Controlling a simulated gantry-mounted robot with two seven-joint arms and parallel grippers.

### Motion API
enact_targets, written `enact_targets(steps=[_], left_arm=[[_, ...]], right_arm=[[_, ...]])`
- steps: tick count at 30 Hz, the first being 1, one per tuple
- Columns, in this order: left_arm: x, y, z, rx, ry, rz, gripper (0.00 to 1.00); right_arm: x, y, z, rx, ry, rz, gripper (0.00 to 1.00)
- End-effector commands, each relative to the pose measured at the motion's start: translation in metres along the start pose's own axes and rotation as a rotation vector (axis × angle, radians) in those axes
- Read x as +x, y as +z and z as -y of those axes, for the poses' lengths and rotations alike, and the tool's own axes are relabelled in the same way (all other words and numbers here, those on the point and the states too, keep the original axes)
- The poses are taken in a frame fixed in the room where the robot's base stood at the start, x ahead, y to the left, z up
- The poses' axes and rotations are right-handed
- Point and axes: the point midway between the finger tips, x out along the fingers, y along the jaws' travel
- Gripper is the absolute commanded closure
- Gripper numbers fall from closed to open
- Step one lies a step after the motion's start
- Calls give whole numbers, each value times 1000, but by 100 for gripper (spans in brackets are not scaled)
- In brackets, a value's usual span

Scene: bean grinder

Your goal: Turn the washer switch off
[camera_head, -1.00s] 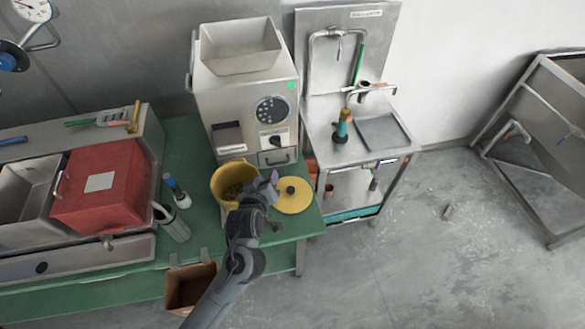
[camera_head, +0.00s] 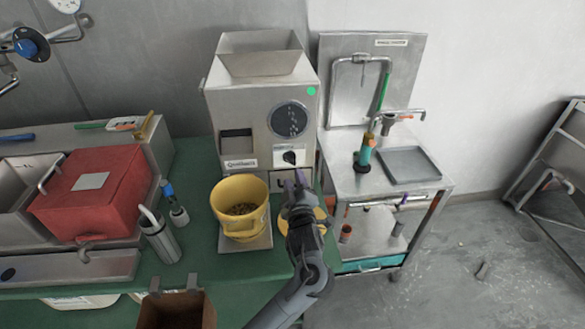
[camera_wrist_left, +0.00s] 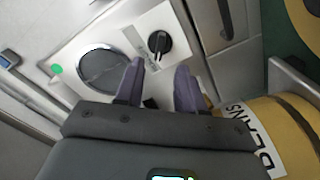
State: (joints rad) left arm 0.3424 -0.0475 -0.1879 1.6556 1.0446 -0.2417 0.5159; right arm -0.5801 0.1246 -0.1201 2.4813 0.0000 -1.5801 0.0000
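The grinder (camera_head: 231,102) is a metal machine with a hopper on top and a round dark panel. A black rotary switch (camera_head: 289,157) sits on a white plate on its front, below the round panel. It also shows in the left wrist view (camera_wrist_left: 158,43). My left gripper (camera_head: 297,182) is just below the switch in the head view. In the left wrist view its two purple-grey fingers (camera_wrist_left: 158,86) are apart with nothing held, and the switch lies just beyond the gap between them. My right gripper is not in view.
A yellow container of beans (camera_head: 240,205) stands at the grinder's front, left of my gripper. A metal sink stand (camera_head: 385,185) is on the right.

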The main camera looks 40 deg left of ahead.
Motion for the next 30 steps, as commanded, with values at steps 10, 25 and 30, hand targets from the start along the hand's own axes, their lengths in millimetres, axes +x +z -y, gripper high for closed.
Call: enact_targets(steps=[10,25,30], left_arm=[[56,0,1,2,1,-1,62],[77,1,0,2,0,3,62],[77,1,0,2,0,3,72]], right_arm=[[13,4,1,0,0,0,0],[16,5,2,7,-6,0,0],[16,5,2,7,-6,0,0]])
